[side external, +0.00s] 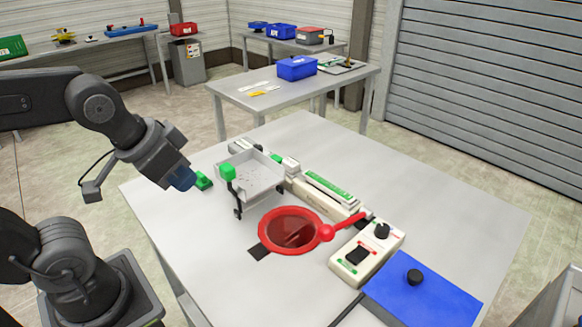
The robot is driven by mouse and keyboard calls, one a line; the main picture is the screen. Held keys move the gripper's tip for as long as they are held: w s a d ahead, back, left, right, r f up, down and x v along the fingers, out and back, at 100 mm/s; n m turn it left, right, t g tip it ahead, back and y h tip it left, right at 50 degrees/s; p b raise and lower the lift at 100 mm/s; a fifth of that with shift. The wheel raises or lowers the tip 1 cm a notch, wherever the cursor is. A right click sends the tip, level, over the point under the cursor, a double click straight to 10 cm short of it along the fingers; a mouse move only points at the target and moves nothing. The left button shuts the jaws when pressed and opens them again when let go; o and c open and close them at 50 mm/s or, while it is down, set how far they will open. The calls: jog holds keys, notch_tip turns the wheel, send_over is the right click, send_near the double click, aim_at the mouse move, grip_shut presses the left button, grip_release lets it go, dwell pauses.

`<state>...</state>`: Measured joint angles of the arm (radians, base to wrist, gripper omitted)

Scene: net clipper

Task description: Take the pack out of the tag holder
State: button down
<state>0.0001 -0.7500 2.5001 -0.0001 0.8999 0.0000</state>
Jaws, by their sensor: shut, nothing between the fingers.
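A long white holder (313,202) lies along the middle of the table, and I take it for the tag holder. A flat pack with a green strip (331,187) sits at its back right side, and I take it for the pack. At this size I cannot tell how deep the pack sits. My gripper (183,181) is at the table's left, above a small green block, with its blue tip pointing down and right. It is shut and empty, well left of the holder and apart from it.
A grey tray with green knobs (255,180) stands between my gripper and the holder. In front are a red round pan with a handle (290,231), a white control box (350,266) and a blue board (425,298). The table's right back (420,180) is clear.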

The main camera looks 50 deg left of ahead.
jog(key=c, duration=1.8)
grip_release()
jog(key=o, duration=1.1)
jog(key=w+a+r+n+g+y, duration=0.15)
jog(key=w+r+n, duration=0.25)
jog(key=w, duration=0.5)
jog(key=n+g+y, duration=0.3)
jog(key=n+g, duration=0.1)
jog(key=n, duration=1)
send_over(291, 162)
jog(key=d, duration=0.2)
jog(key=f, duration=1.7)
jog(key=shift+w+d+f, duration=0.1)
jog(key=shift+w+f, duration=0.15)
jog(key=shift+w, duration=0.1)
jog(key=shift+s+x, duration=0.15)
jog(key=shift+x, duration=1.2)
jog(key=shift+s+x, duration=0.15)
jog(key=shift+x, duration=1.2)
